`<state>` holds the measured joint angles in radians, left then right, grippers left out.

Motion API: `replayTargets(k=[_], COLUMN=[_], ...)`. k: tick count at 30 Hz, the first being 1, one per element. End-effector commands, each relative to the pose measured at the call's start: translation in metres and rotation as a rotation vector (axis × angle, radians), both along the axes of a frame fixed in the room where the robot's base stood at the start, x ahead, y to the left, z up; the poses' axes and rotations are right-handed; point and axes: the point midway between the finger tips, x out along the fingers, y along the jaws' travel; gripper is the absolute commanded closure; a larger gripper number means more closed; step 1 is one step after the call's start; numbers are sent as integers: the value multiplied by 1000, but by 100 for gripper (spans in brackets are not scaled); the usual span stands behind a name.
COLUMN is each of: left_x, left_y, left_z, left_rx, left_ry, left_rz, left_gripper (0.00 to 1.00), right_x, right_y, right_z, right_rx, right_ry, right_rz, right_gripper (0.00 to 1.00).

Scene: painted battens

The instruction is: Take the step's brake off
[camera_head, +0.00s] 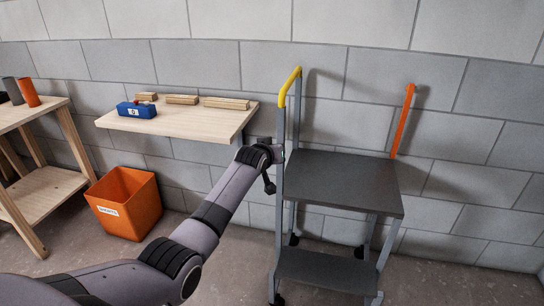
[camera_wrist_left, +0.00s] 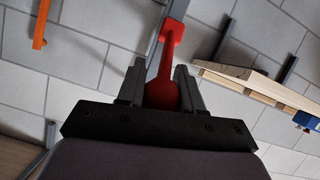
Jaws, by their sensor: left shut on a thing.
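The step (camera_head: 340,178) is a dark grey two-tread stand with grey posts, a yellow rail (camera_head: 290,84) at its upper left and small dark castors. My left gripper (camera_head: 277,153) is at its left post, about level with the top tread. In the left wrist view a red brake lever (camera_wrist_left: 167,62) lies between the fingers of my left gripper (camera_wrist_left: 160,82), which is shut on it. The lever's flat end sticks out beyond the fingertips. In the head view the lever is hidden behind my gripper. My right gripper is not in view.
A wall shelf (camera_head: 190,127) holds a blue box (camera_head: 137,110) and several wooden battens. An orange bin (camera_head: 126,203) stands below it. A wooden bench (camera_head: 45,190) is at far left. An orange bar (camera_head: 404,120) rises behind the step's right side. Floor at right is clear.

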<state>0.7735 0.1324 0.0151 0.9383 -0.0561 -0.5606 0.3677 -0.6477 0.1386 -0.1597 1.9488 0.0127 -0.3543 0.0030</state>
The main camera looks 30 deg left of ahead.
Motion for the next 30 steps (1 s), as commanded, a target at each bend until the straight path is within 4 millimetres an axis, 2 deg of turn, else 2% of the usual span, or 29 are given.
replayTargets(k=[1, 9, 30], left_x=[2, 5, 5], left_y=[2, 2, 3], left_z=[6, 12, 15], left_rx=[5, 5, 5], left_ry=[-10, -11, -10], left_rz=[1, 2, 3], left_gripper=[100, 100, 100], right_x=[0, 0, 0], right_y=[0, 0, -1], right_z=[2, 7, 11], right_rx=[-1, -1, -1], right_ry=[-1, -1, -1], right_rz=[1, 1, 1], right_gripper=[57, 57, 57])
